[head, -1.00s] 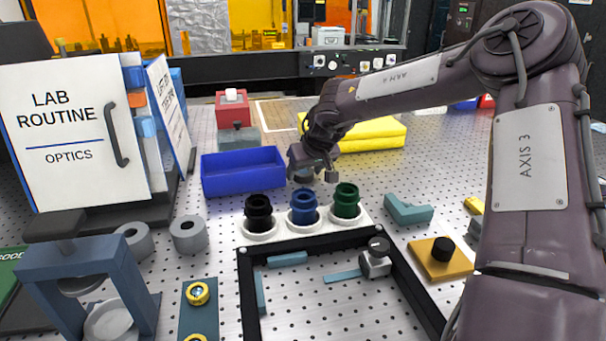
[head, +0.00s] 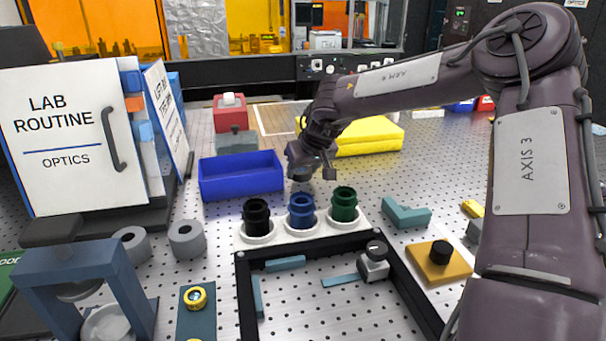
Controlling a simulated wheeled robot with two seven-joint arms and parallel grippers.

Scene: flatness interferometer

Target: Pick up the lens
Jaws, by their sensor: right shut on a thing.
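My right gripper (head: 314,172) hangs over the perforated table, just above and behind the blue mount in the picture. It is shut on a small grey round piece (head: 301,176), which I take to be the lens. The fingers hide much of it, so its shape and clearance from the table are hard to tell. Black (head: 256,213), blue (head: 301,211) and green (head: 343,203) cylindrical mounts stand upright in a white holder (head: 362,215) below the gripper. My left gripper is not in view.
A blue bin (head: 240,178) stands left of the gripper, and a yellow pad (head: 372,138) lies behind it. A black frame (head: 240,290) with a knobbed clamp (head: 374,262) lies in front. A teal angle block (head: 407,214) and an orange plate (head: 439,262) sit right. A binder (head: 70,130) stands left.

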